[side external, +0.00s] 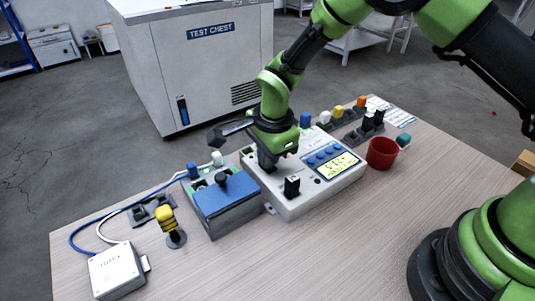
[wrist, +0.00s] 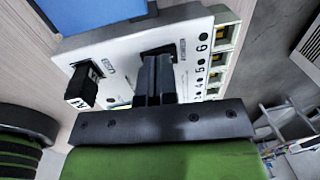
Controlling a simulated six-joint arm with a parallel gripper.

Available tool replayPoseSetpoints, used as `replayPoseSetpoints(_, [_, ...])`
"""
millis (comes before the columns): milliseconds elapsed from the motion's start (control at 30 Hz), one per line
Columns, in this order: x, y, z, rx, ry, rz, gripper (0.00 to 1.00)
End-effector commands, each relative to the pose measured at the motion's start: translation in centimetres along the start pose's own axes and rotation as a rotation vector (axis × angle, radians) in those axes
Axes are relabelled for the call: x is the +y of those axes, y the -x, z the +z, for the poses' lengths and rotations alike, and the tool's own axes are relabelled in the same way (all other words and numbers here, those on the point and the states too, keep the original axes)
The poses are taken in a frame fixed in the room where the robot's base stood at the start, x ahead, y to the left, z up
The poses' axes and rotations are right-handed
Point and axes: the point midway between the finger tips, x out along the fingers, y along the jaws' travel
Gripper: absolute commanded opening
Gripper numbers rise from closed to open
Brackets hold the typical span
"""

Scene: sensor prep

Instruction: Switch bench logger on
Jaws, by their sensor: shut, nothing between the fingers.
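The bench logger, a white box (side external: 322,193) with a lit yellow-green display (side external: 338,168) and blue buttons, sits mid-table. Its panel (wrist: 125,50) with numbered terminals fills the upper wrist view. A black block-like switch or plug (side external: 291,186) stands up from its front; it also shows at left in the wrist view (wrist: 82,88). My gripper (side external: 268,164) is shut and empty, pointing down at the logger's left part. In the wrist view its fingertips (wrist: 157,58) are at a dark part near the terminals, mostly hidden by the fingers; I cannot tell whether they touch.
A blue-lidded box (side external: 228,196) with a black knob stands just left of the logger. A yellow-topped probe (side external: 166,218) and a white cabled box (side external: 116,272) are farther left. A red cup (side external: 381,153) stands right. The front table is clear.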

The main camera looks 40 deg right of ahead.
Motion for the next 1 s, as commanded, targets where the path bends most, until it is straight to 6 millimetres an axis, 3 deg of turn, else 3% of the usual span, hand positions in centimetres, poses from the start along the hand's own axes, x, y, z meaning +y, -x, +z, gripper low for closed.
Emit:
replayPoseSetpoints(267, [-0.3, 0.8, 0.0, -0.001, 0.0, -0.003, 0.0])
replayPoseSetpoints(800, [-2.9, 11.5, 0.1, -0.002, -0.001, -0.005, 0.0])
replayPoseSetpoints(1000, [-3.4, 13.3, 0.0, -0.001, 0.0, -0.002, 0.0])
